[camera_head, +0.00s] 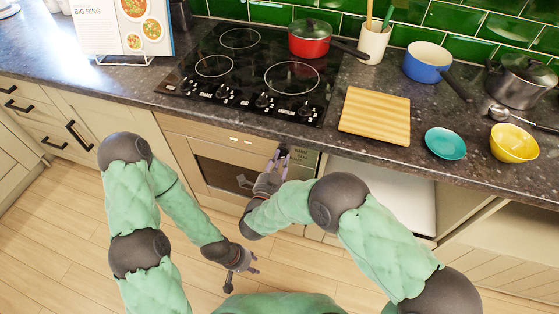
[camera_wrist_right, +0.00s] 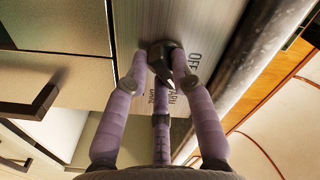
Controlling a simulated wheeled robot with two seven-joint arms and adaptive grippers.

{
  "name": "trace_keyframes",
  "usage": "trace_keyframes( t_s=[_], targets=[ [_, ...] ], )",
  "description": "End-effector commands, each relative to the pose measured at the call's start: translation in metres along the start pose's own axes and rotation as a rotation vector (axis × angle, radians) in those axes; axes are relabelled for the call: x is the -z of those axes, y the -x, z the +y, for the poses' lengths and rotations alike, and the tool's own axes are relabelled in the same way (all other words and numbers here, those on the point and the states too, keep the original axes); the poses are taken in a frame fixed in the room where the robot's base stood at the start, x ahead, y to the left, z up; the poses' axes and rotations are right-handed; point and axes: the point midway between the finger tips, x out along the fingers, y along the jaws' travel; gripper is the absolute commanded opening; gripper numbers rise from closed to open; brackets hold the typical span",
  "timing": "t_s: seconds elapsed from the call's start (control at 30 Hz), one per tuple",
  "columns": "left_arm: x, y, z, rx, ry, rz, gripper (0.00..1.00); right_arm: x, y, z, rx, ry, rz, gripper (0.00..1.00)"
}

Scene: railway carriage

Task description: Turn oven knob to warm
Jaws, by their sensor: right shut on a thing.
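The oven (camera_head: 222,172) is built in below the cooktop, with a brushed metal control strip. The black oven knob (camera_wrist_right: 158,58) is on that strip, between the fingers of my right gripper (camera_wrist_right: 155,68), which is shut on it. In the head view my right gripper (camera_head: 277,162) is at the right end of the strip and hides most of the knob. The knob's pointed end aims toward the lower right in the wrist view. "OFF" is printed right of it; other lettering below is partly covered by a finger. My left gripper (camera_head: 241,270) hangs low over the floor, open and empty.
A cooktop (camera_head: 240,60) with its own row of knobs lies above the oven, with a red pot (camera_head: 309,40) on it. A cutting board (camera_head: 374,116), teal dish (camera_head: 445,143) and yellow bowl (camera_head: 514,145) stand right on the counter. Open wooden floor lies in front.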

Motion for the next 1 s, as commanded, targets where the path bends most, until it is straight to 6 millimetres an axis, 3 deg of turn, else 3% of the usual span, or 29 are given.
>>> trace_keyframes(
  t_s=[0.17,0.2,0.27,0.73,1.0],
  targets=[
    [0.0,0.0,0.0,0.0,0.0,0.0,0.4,0.002,-0.002,-0.002,0.0,-0.005,0.007,0.0],
    [0.0,0.0,0.0,0.0,0.0,0.0,0.4,0.002,-0.002,-0.002,0.0,-0.005,0.007,0.36],
    [0.0,0.0,0.0,0.0,0.0,0.0,0.4,0.002,-0.002,-0.002,0.001,-0.005,0.007,0.49],
    [0.0,0.0,0.0,0.0,0.0,0.0,0.4,0.0,0.005,-0.001,0.001,0.0,0.001,0.49],
    [0.0,0.0,0.0,0.0,0.0,0.0,0.4,-0.001,0.05,-0.002,0.005,0.0,-0.001,0.49]
  ],
)
